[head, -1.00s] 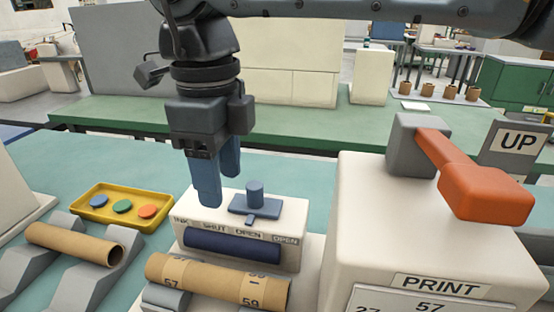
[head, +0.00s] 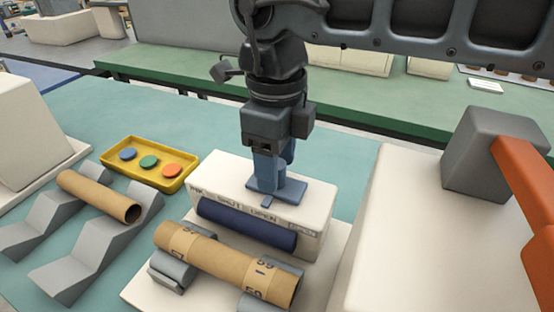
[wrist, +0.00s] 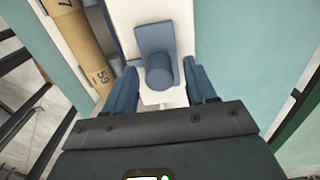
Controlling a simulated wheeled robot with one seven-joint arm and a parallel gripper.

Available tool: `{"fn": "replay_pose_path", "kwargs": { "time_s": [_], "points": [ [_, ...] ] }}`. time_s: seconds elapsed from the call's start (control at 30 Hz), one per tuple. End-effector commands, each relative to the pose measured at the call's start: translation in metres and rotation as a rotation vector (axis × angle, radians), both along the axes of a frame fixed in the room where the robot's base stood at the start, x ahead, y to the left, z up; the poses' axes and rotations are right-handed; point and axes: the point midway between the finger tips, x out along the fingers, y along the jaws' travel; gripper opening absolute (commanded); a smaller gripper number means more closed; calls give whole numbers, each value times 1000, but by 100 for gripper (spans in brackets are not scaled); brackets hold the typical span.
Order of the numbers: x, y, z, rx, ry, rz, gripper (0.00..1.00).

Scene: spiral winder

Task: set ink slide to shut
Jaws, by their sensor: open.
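The ink slide is a blue plate (head: 295,190) with a round knob, on top of the white ink box (head: 317,215). Its small front tab (head: 268,200) points near the middle OPEN label, to the right of SHUT. My gripper (head: 275,172) is open, pointing down at the slide. In the wrist view the knob (wrist: 160,72) stands between the two spread fingers (wrist: 160,80), with small gaps visible on both sides. In the head view the fingers hide most of the knob.
A dark blue roller (head: 245,223) lies along the box front, with a cardboard tube (head: 225,262) on grey cradles before it. A yellow tray (head: 178,182) with coloured discs sits left. A large white housing (head: 405,235) with an orange lever (head: 527,165) stands right.

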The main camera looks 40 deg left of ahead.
Motion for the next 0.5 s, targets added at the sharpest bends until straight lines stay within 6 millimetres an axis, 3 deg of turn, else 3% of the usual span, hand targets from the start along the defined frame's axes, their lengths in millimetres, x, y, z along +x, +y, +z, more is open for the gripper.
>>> {"fn": "replay_pose_path", "kwargs": {
  "time_s": [0.33,0.5],
  "points": [
    [0,0,-5,0,0,0,56],
    [0,0,-5,-1,0,0,40]
  ]
}}
